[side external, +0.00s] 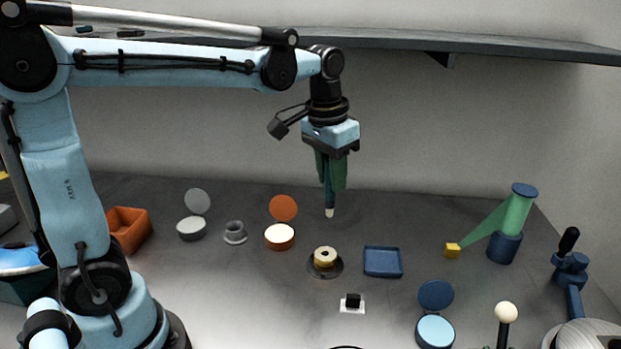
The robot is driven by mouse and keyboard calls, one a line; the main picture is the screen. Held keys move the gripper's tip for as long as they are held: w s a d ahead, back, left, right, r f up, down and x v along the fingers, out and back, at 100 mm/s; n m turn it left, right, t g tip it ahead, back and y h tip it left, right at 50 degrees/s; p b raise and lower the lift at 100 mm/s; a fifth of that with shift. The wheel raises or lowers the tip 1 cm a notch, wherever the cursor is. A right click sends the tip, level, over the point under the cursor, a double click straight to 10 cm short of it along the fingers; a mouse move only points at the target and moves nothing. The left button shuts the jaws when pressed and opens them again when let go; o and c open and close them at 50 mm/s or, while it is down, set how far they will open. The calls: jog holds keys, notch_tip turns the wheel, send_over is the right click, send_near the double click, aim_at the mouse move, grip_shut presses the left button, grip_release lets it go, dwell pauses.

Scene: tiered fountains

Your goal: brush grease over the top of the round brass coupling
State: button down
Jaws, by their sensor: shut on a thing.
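My gripper (331,183) has green fingers, points down and is shut on a slim dark brush (328,200). The brush hangs upright with its pale tip (330,212) lowest, in the air. The round brass coupling (325,256) sits on a dark round base on the table, nearer the camera than the brush; its top has a dark hole. Three open round tins stand on the table: a white one (191,229) with a grey lid, an orange one (279,238) with pale contents, and a blue one (435,332) with light-blue contents. I cannot tell whether the tip carries grease.
A grey flanged part (235,233) stands left of the orange tin. A blue tray (383,262) is right of the coupling. A black block on a white plate (352,303) lies in front. A green and blue stand (505,230) is at right. A shelf (450,40) runs above.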

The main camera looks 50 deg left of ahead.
aim_at(325, 199)
jog(key=c, duration=1.6)
grip_release()
grip_shut()
notch_tip(325, 199, down, 7)
jog(key=shift+s+a, duration=0.35)
jog(key=shift+s, duration=0.05)
